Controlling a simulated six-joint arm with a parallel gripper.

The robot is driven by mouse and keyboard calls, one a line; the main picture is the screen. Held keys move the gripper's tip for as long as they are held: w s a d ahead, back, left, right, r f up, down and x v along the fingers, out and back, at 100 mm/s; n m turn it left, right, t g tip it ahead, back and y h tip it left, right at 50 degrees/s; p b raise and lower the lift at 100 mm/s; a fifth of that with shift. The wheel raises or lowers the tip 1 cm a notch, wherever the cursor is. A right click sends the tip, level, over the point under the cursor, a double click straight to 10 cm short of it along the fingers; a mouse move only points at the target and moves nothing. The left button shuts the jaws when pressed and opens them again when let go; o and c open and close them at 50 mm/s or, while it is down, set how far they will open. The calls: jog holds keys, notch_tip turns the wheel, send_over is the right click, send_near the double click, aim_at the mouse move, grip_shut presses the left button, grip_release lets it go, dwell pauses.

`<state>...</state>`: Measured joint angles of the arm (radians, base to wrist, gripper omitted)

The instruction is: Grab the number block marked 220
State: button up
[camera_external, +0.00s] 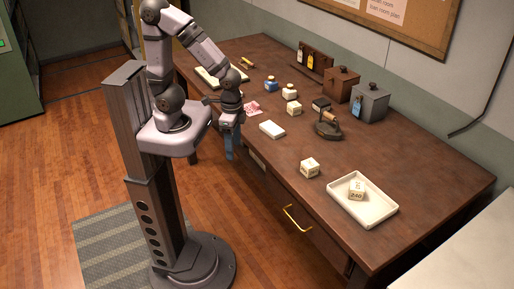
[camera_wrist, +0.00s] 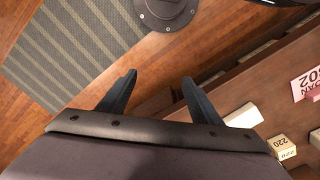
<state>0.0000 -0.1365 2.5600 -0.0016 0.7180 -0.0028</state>
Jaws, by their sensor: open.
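The number block marked 220 (camera_wrist: 282,148) is a small cream cube at the lower right of the wrist view, standing on the table beside a white pad (camera_wrist: 243,116). In the external view it appears to be the pale cube (camera_external: 291,108) behind that pad (camera_external: 272,129); its digits are unreadable there. My gripper (camera_external: 229,121) hangs at the table's near edge, apart from the block and left of it. In the wrist view my gripper (camera_wrist: 158,88) has its two dark fingers spread, with nothing between them.
Another cube (camera_external: 309,167) stands near the front edge. A white tray (camera_external: 378,213) holds a block marked 240 (camera_external: 356,194). A dark iron (camera_external: 328,124), several small bottles and two boxes stand farther back.

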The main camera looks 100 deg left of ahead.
aim_at(290, 107)
jog(key=shift+w, duration=0.1)
